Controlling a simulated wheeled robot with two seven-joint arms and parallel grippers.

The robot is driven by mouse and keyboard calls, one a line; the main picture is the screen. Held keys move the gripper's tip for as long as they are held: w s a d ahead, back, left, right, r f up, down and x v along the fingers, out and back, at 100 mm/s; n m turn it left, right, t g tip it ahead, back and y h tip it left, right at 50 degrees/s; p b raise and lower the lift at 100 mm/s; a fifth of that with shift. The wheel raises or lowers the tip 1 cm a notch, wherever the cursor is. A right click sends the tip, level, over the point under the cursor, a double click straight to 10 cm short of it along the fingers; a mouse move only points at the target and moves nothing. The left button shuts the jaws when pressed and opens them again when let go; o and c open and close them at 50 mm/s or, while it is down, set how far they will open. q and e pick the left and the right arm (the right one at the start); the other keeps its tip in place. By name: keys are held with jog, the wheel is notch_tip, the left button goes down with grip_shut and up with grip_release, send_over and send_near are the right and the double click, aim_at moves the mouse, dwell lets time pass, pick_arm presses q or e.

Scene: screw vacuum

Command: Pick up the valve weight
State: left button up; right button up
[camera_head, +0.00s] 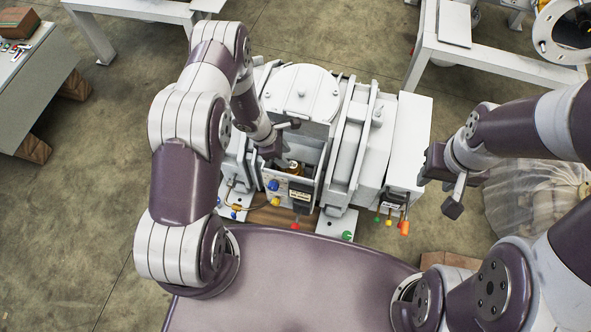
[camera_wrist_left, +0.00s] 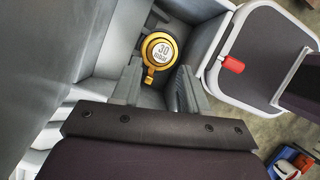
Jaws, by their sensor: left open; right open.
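The valve weight (camera_wrist_left: 160,48) is a small gold ring with a white face marked "30 mbar" and a loop on its near side. It sits in a grey recess of the machine. In the head view only a small part of it (camera_head: 293,165) shows, inside the open box at the machine's front. My left gripper (camera_head: 281,143) is over this box. In the left wrist view its fingers (camera_wrist_left: 160,84) are open on either side of the weight's near loop; I cannot tell whether they touch it. My right gripper (camera_head: 447,188) is open and empty, right of the machine.
The grey-white machine (camera_head: 302,92) has upright plates and housings close around the box. Coloured knobs and a red-tipped lever (camera_head: 296,226) are on its front. A plastic-wrapped load (camera_head: 535,195) stands at the right.

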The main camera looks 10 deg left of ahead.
aim_at(293, 169)
pick_arm(q)
jog(key=x, duration=0.6)
jog(key=shift+s+b, duration=0.15)
jog(key=shift+b, duration=0.15)
jog(key=shift+r, duration=0.1)
grip_shut()
jog(key=shift+r, duration=0.1)
